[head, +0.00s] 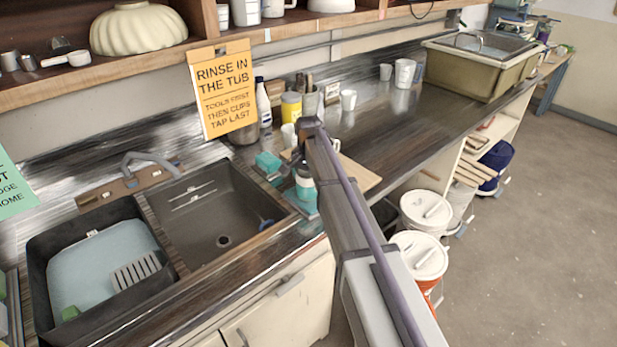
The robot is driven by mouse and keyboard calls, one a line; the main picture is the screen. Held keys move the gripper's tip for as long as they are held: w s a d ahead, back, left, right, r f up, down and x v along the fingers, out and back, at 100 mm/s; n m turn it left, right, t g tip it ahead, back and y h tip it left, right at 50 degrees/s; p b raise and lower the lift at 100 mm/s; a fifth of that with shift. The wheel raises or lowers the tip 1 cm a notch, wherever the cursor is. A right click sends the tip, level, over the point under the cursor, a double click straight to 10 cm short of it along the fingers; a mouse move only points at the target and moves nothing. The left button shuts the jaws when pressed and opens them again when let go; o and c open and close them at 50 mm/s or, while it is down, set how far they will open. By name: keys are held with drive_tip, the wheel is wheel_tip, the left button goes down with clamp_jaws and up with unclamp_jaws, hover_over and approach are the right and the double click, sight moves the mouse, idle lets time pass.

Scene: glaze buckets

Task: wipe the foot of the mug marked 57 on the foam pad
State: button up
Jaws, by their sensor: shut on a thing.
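My arm reaches up from the lower right, and its end hangs over the counter to the right of the sink. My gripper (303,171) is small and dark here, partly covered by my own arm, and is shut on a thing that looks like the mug. The fingers and the number 57 cannot be made out. A flat teal pad (308,209), perhaps the foam pad, lies just below at the counter's front edge. I cannot tell whether the mug touches it. A teal block (267,162) lies just left of the gripper.
A sink (215,215) and a black tub (60,235) are at the left. A tan board (362,178) lies right of my arm. Cups, a yellow container (291,106) and a bottle (263,101) stand behind. A wooden shelf (150,55) overhangs. Lidded buckets (425,210) stand on the floor.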

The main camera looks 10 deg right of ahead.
drive_tip(key=shift+s, duration=0.1)
drive_tip(key=shift+s+d, duration=0.45)
drive_tip(key=shift+s, duration=0.3)
drive_tip(key=shift+s+d, duration=0.4)
drive_tip(key=shift+s, duration=0.35)
drive_tip(key=shift+w+a, duration=0.55)
drive_tip(key=shift+w, duration=0.5)
drive_tip(key=shift+w+a, duration=0.6)
drive_tip(key=shift+w, duration=0.4)
drive_tip(key=shift+w+a, duration=0.55)
drive_tip(key=shift+w, duration=0.5)
drive_tip(key=shift+s+d, duration=0.55)
drive_tip(key=shift+s, duration=0.5)
drive_tip(key=shift+s+d, duration=0.6)
drive_tip(key=shift+s, duration=0.4)
drive_tip(key=shift+s+d, duration=0.55)
drive_tip(key=shift+s, duration=0.5)
drive_tip(key=shift+w+a, duration=0.55)
drive_tip(key=shift+w, duration=0.5)
drive_tip(key=shift+w+a, duration=0.6)
drive_tip(key=shift+w, duration=0.45)
drive_tip(key=shift+w+a, duration=0.55)
drive_tip(key=shift+w, duration=0.5)
wheel_tip(320, 180, up, 7)
drive_tip(key=p, duration=0.7)
drive_tip(key=shift+r, duration=0.15)
drive_tip(key=shift+f, duration=0.2)
